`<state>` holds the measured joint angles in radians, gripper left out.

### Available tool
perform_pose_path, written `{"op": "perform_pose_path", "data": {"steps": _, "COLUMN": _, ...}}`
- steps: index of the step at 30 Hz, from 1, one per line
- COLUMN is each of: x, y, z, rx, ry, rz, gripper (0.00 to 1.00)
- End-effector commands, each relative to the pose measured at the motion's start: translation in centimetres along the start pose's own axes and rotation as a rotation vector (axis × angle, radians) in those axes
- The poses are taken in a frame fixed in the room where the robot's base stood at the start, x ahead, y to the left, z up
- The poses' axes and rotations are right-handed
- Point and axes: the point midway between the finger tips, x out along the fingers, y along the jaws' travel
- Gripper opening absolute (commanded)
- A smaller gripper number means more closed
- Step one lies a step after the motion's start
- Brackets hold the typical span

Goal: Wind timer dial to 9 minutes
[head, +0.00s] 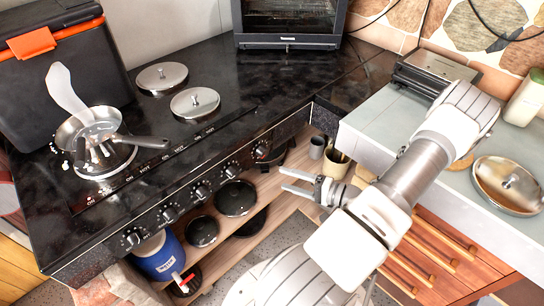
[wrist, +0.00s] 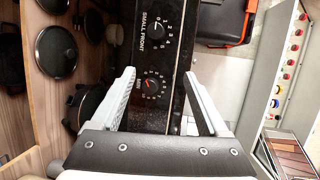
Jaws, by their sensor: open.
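My gripper (wrist: 159,72) is open and empty; no finger is seen touching the dial. In the head view my gripper (head: 284,179) is in front of the right end of the knob panel, pointing at the stove.
A white-marked "SMALL FRONT" knob (wrist: 156,45) is beside the timer dial. Pans (head: 235,198) and a blue container (head: 158,256) sit on the shelf below. A frying pan (head: 90,125) is on the stove; a grey counter (head: 385,120) stands to the right.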

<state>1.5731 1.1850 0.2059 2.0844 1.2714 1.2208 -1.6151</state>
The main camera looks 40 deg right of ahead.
Motion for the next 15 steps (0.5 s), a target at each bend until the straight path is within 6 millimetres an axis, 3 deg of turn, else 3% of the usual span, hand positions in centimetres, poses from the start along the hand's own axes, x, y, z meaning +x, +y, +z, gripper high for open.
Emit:
{"op": "perform_pose_path", "data": {"steps": 3, "x": -2.0, "y": 2.1, "z": -1.2, "rx": 0.015, "ry": 0.16, "rz": -0.076, "gripper": 0.78}}
{"op": "perform_pose_path", "data": {"steps": 9, "x": -3.8, "y": 3.9, "z": -2.2, "rx": 0.01, "ry": 0.306, "rz": -0.129, "gripper": 0.78}}
{"op": "perform_pose_path", "data": {"steps": 15, "x": -2.9, "y": 3.9, "z": -2.7, "rx": 0.007, "ry": 0.323, "rz": -0.135, "gripper": 0.78}}
